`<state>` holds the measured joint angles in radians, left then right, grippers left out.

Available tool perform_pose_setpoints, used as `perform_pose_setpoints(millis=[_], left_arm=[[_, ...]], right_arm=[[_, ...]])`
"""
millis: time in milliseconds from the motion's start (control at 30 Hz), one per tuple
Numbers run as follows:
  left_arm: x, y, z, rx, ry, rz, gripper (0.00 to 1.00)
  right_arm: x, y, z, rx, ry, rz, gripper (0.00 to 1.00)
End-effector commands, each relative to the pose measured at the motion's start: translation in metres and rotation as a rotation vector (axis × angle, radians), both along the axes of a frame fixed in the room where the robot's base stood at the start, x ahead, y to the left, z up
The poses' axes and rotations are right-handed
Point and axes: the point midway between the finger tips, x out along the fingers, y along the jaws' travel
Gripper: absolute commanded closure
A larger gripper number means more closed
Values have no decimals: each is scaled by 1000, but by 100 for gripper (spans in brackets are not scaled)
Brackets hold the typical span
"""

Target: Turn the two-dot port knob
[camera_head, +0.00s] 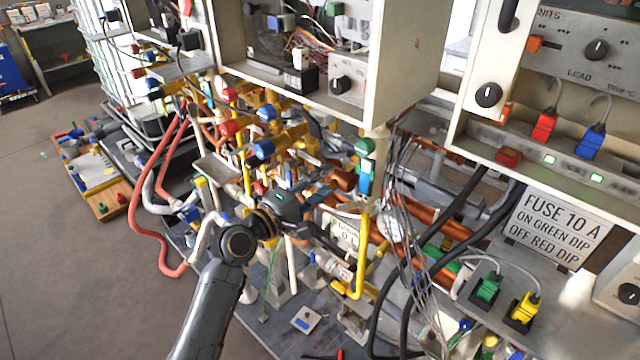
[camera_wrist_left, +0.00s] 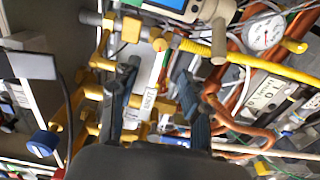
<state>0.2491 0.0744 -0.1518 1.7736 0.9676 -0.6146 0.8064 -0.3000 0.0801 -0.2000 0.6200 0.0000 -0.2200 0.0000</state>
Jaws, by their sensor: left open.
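I cannot make out a two-dot marking in either view, so I cannot tell which knob is the two-dot port knob. My left gripper (camera_head: 298,205) is among the pipes below the middle cabinet, left of a yellow pipe (camera_head: 362,255). In the left wrist view my left gripper (camera_wrist_left: 157,78) has its two dark fingers apart, with nothing held between them. Beyond the gap are yellow fittings (camera_wrist_left: 160,105) and a small white label (camera_wrist_left: 148,102). A blue valve knob (camera_wrist_left: 42,144) is off to the lower left there. My right gripper does not show.
Dense pipes and hanging cables (camera_head: 410,215) crowd the gripper. The middle cabinet (camera_head: 392,75) overhangs it. The right cabinet has black knobs (camera_head: 489,94) and a fuse sign (camera_head: 558,228). Red hoses (camera_head: 150,232) hang at left.

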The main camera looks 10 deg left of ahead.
Motion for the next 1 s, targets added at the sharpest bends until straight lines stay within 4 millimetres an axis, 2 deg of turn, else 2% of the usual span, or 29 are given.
perform_pose_setpoints(millis=[433, 500, 567, 667, 767, 800, 867, 900, 967, 1000], left_arm=[[-1, 1, -1, 1, 2, 1, 53], [0, 2, -11, 15, 12, 7, 53], [2, 5, -29, 44, 30, 21, 53], [3, 13, -83, 135, 82, 54, 53], [-5, 26, -156, 271, 150, 84, 53], [-11, 31, -186, 330, 179, 91, 53], [-24, 39, -230, 419, 218, 94, 53], [-34, 45, -259, 478, 244, 92, 53], [-52, 53, -300, 570, 282, 83, 53], [-67, 59, -328, 631, 307, 71, 53]], right_arm=[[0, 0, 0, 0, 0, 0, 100], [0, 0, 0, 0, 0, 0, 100], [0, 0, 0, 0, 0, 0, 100], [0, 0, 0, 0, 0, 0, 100], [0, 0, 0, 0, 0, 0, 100], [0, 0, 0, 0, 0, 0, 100], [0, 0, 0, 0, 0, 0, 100], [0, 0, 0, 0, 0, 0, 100], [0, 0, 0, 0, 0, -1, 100], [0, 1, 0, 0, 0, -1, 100]])
